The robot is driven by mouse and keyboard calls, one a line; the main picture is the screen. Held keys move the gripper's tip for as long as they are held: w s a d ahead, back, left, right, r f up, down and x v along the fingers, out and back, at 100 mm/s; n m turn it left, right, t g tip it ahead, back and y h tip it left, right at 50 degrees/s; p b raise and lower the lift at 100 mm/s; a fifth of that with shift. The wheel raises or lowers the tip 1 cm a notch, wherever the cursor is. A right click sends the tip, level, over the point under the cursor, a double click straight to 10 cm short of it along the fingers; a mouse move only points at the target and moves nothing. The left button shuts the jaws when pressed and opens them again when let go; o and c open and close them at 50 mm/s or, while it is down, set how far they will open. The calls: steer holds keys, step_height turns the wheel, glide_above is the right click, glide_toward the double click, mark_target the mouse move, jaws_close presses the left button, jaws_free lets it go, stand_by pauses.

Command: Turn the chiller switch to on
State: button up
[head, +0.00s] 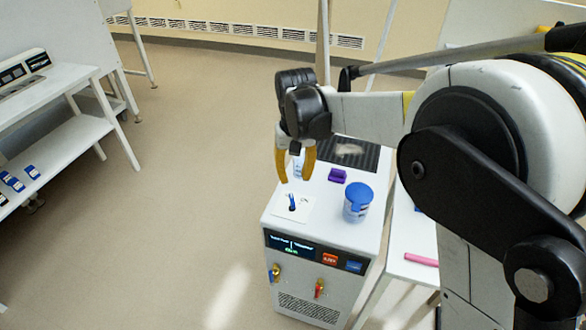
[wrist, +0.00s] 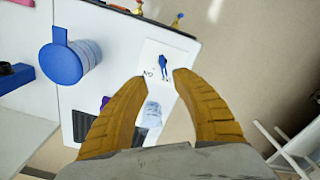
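The chiller (head: 320,262) is a white box with a dark display and valves on its front. Its switch (head: 292,203) is a small blue lever on a white plate (head: 303,208) on top. In the wrist view the blue lever (wrist: 162,66) stands on the plate, with small dark lettering beside it that I cannot read fully. My gripper (head: 295,178) has yellow fingers pointing down above the chiller top, just behind the switch in the head view. In the wrist view the fingers (wrist: 160,82) are apart with nothing between their tips, and the lever lies just beyond them.
A jar with a blue lid (head: 357,203) and a small purple block (head: 337,175) stand on the chiller top to the right of the switch. A clear container (wrist: 150,117) sits close to the fingers. A white side table (head: 415,250) holds a pink object (head: 421,259).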

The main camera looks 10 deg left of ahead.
mark_target(293, 201)
steer(key=f+b, duration=0.1)
steer(key=f, duration=0.2)
steer(key=f+b, duration=0.1)
steer(key=f, duration=0.3)
steer(key=f+b, duration=0.1)
steer(key=f, duration=0.3)
steer(key=shift+a+b, duration=0.3)
jaws_close()
